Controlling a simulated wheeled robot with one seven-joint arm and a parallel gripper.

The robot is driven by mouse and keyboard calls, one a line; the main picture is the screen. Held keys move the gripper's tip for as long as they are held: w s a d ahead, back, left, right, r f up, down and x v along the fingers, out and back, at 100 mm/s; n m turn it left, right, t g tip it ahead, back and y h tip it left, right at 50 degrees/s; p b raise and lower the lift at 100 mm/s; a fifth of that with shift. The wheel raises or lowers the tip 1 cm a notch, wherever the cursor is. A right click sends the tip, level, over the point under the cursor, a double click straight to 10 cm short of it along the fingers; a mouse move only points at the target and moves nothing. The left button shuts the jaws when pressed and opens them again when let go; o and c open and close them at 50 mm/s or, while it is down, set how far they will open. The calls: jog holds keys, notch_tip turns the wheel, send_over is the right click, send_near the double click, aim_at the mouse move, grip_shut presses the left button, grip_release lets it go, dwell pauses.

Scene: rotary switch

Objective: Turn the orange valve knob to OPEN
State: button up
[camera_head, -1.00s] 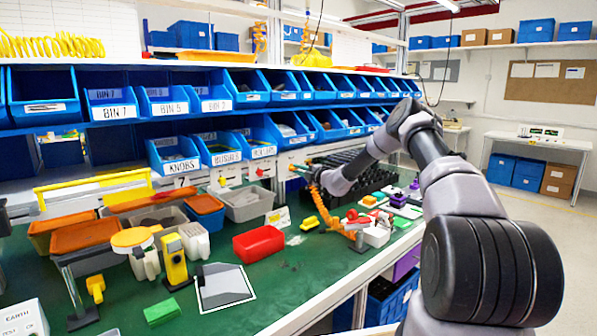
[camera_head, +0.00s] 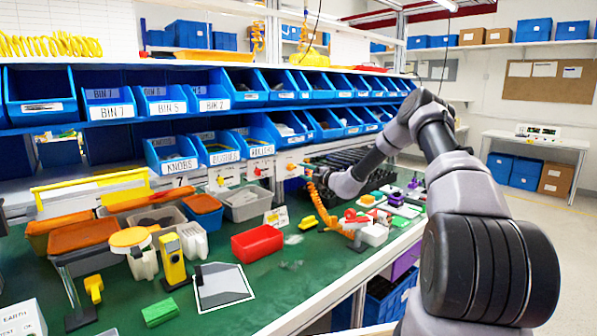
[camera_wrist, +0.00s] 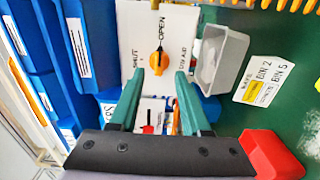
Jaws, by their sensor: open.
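The orange valve knob (camera_wrist: 158,62) is on a white panel (camera_wrist: 128,20) in the wrist view. OPEN is printed above it, SHUT to its left and another label to its right. Its long axis runs roughly up and down in the picture, with a dark mark at its upper end on the OPEN side; the exact angle is hard to read. My gripper (camera_wrist: 160,74) is open, its teal fingers on either side of the line to the knob; contact cannot be told. In the head view the gripper end (camera_head: 308,172) is small, close to the panels below the bins.
A grey bin (camera_wrist: 222,60) stands beside the panel, with a label card (camera_wrist: 262,80) and red tray (camera_wrist: 272,155) farther right. Blue bins (camera_wrist: 85,45) lie to the left. Another panel with a red switch (camera_wrist: 148,129) shows between the fingers.

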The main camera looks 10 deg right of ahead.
jog(key=v, duration=0.6)
jog(key=s+a+r+n+g+y, duration=0.3)
jog(key=s+a+r+n+g, duration=0.5)
jog(key=s+a+r+n, duration=0.7)
jog(key=s+d+r+n+g+h, duration=0.1)
jog(key=s+r+n+g+h, duration=0.15)
jog(key=s+n, duration=0.45)
jog(key=s+d+r+n+g+h, duration=0.1)
jog(key=s+r+n, duration=0.3)
jog(key=s+n, duration=0.3)
jog(key=s+d+r+n+t+h, duration=0.1)
jog(key=s+d+n+h, duration=0.1)
jog(key=s+n, duration=0.3)
jog(key=s+d+r+n+t+h, duration=0.1)
jog(key=s+d+n, duration=0.4)
jog(key=s, duration=0.6)
jog(key=s+d+r+n+t+h, duration=0.1)
jog(key=s+d+r+n+h, duration=0.1)
jog(key=s, duration=0.6)
jog(key=d+n+h, duration=0.1)
jog(key=d+n, duration=0.1)
jog(key=n, duration=0.1)
jog(key=shift+d+r+h, duration=0.2)
jog(key=shift+r+h, duration=0.05)
jog(key=shift+h, duration=0.1)
